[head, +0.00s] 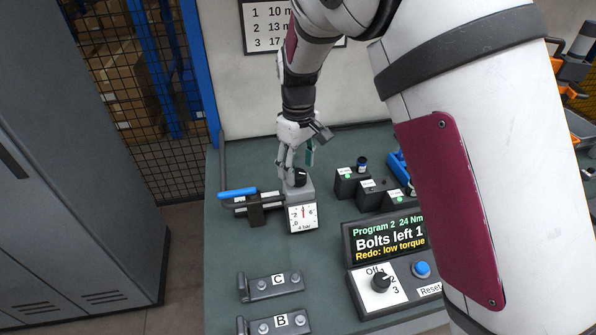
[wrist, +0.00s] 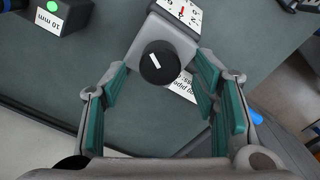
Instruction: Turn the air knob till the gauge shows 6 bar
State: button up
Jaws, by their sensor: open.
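The air knob (wrist: 157,63) is round and black with a white mark line, on top of a grey regulator block. In the head view the knob (head: 300,177) is partly hidden by my fingers. The gauge (head: 302,217) on the block's front has a white face, a red needle pointing about straight up, and reads "4 bar". Part of the gauge (wrist: 183,12) also shows in the wrist view. My gripper (head: 296,160) points down over the knob. In the wrist view its teal-padded fingers are open, one towards each side of the knob, with visible gaps.
Several dark socket blocks (head: 372,192) stand to the right. A controller display (head: 385,240) reads "Bolts left 1" and "Redo: low torque". Brackets C (head: 272,286) and B (head: 275,323) sit in front.

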jog(key=shift+f, duration=1.3)
jog(key=shift+c, duration=0.5)
jog(key=c, duration=1.1)
jog(key=shift+o, duration=0.2)
jog(key=shift+m, duration=0.3)
jog(key=m+p, duration=0.1)
jog(key=m, duration=0.4)
jog(key=shift+r+p, duration=0.1)
jog(key=shift+p, duration=0.2)
jog(key=m+p, duration=0.1)
jog(key=m, duration=0.5)
